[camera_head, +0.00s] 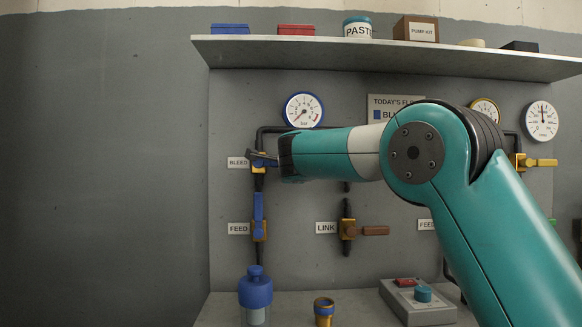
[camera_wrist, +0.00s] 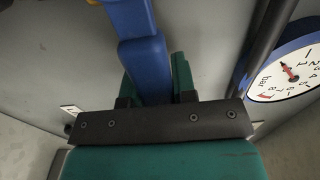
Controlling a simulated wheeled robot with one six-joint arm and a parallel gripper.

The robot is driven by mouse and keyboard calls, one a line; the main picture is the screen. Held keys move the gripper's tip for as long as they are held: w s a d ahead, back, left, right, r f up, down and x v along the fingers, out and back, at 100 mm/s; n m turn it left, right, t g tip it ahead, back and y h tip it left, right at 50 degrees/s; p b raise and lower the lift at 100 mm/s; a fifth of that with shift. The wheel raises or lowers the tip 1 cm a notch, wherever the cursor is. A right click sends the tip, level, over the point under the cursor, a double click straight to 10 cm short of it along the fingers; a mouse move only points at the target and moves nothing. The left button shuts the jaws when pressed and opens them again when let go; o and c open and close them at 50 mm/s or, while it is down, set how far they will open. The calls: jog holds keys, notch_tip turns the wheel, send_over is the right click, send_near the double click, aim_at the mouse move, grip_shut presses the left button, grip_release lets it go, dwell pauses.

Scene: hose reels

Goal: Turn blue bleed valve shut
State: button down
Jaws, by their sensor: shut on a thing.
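The blue bleed valve (camera_head: 258,168) is on the upper left pipe beside the BLEED label (camera_head: 238,162). My gripper (camera_head: 264,157) reaches it from the right and covers part of its handle. In the wrist view, the long blue handle (camera_wrist: 144,52) runs down between the two green fingers of my gripper (camera_wrist: 157,82), which is shut on it. In the head view the handle's exact angle is hard to tell. The blue-rimmed gauge (camera_head: 303,110) above also shows in the wrist view (camera_wrist: 287,73).
Below is the blue feed valve (camera_head: 258,208), its handle upright along the pipe. The link valve (camera_head: 348,229) has a brown handle pointing right. A yellow-handled valve (camera_head: 538,162) is far right. A shelf (camera_head: 390,57) overhangs. A blue-capped bottle (camera_head: 255,290) stands on the bench below.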

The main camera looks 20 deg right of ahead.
jog(key=c, duration=0.9)
grip_release()
jog(key=b+v, duration=0.2)
jog(key=v, duration=1.5)
jog(key=shift+s+a, duration=0.15)
